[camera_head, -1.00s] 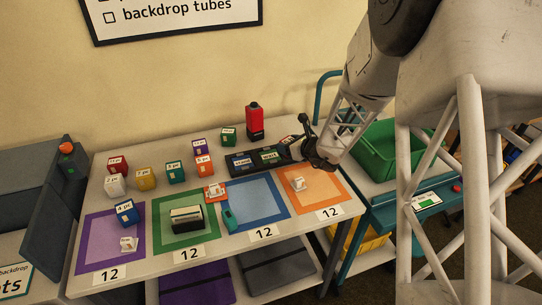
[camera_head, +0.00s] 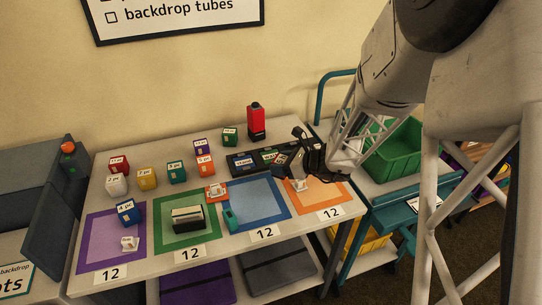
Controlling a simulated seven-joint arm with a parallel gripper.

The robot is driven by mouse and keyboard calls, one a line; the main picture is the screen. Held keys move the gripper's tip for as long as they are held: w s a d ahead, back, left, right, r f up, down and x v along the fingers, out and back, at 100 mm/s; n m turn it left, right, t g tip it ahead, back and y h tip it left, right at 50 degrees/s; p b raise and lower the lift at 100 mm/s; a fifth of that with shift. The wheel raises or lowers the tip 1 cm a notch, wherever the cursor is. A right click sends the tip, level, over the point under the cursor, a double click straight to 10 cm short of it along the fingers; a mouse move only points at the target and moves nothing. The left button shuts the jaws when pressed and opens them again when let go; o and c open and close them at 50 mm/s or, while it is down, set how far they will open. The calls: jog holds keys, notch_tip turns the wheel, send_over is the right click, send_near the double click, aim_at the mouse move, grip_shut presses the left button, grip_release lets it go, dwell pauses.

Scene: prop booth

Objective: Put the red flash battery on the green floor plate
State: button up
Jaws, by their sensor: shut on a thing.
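The green floor plate (camera_head: 161,238) is a green-bordered square on the table, with a black-and-cream block (camera_head: 187,217) on it. Several things have red: a tall red block with a dark base (camera_head: 256,118) at the back, a red cube (camera_head: 119,163) at the back left, and a red-and-white piece (camera_head: 215,192) between the green and blue squares. I cannot tell which is the flash battery. My gripper (camera_head: 301,174) is low over the orange square (camera_head: 325,196), shut at a small pale block (camera_head: 298,185). Its fingers partly hide that block.
A dark tray with labelled slots (camera_head: 243,162) lies behind the blue square (camera_head: 256,203); my gripper covers its right end. Several labelled cubes stand at the back left. A blue cube (camera_head: 128,211) sits at the purple square (camera_head: 85,237). A green bin (camera_head: 395,150) stands right.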

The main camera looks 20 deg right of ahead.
jog(key=shift+w, duration=0.1)
jog(key=w, duration=0.5)
jog(key=w+d+f, duration=0.1)
jog(key=w, duration=0.4)
jog(key=w+d, duration=0.1)
jog(key=w, duration=0.4)
jog(key=shift+w+f, duration=0.25)
jog(key=shift+w, duration=0.1)
jog(key=shift+f, duration=0.1)
jog(key=shift+f, duration=1.65)
jog(key=shift+f, duration=0.2)
jog(key=o, duration=1.1)
jog(key=shift+f, duration=0.1)
